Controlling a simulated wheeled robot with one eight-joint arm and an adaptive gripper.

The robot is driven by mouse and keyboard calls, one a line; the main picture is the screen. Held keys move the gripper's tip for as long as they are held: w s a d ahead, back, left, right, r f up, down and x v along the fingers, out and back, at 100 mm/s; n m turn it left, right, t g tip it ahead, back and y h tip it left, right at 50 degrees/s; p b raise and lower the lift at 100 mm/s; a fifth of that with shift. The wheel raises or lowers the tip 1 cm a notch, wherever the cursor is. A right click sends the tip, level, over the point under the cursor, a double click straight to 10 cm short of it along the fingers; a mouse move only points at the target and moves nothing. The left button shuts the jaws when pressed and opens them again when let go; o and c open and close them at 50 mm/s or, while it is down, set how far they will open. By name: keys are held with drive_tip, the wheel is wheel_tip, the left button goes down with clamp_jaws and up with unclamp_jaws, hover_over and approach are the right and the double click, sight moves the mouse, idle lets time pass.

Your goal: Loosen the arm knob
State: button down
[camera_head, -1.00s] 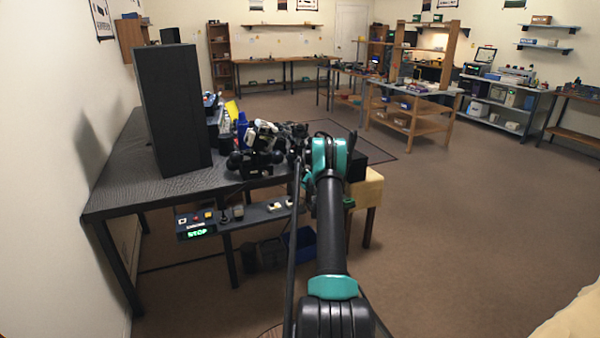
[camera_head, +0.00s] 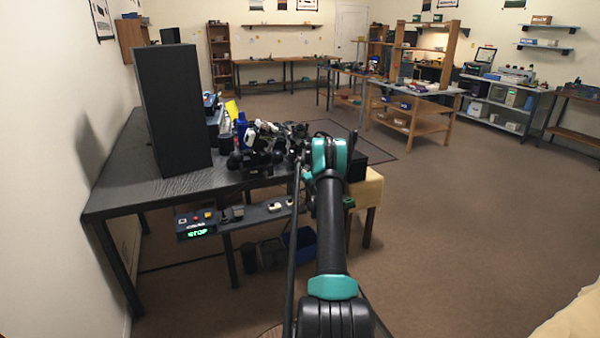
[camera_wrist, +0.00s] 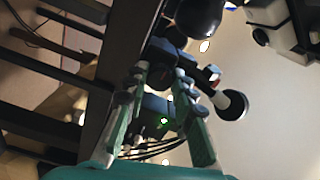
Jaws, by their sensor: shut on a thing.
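In the wrist view my gripper (camera_wrist: 163,75) has its two green fingers closed around a dark part at the fingertips. That part looks like the arm knob (camera_wrist: 161,52), but shadow and the fingers hide most of its outline. A round black ball (camera_wrist: 200,15) is just above the fingertips. A black knob with a white ring (camera_wrist: 235,104) is to the right of the right finger, apart from it. In the head view, black arm and joint parts (camera_head: 262,158) cluster at the bench's right end. My arm reaches to them, and my fingertips cannot be made out there.
The dark bench (camera_head: 130,190) carries a tall black panel (camera_head: 175,110) on the left. A blue bin (camera_head: 303,243) stands below. The floor to the right is open.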

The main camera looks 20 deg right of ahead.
drive_tip(key=shift+n, duration=0.4)
drive_tip(key=c, duration=1.3)
unclamp_jaws()
drive_tip(key=shift+o, duration=0.2)
drive_tip(key=shift+s, duration=0.1)
drive_tip(key=s, duration=1.2)
drive_tip(key=shift+d, duration=0.2)
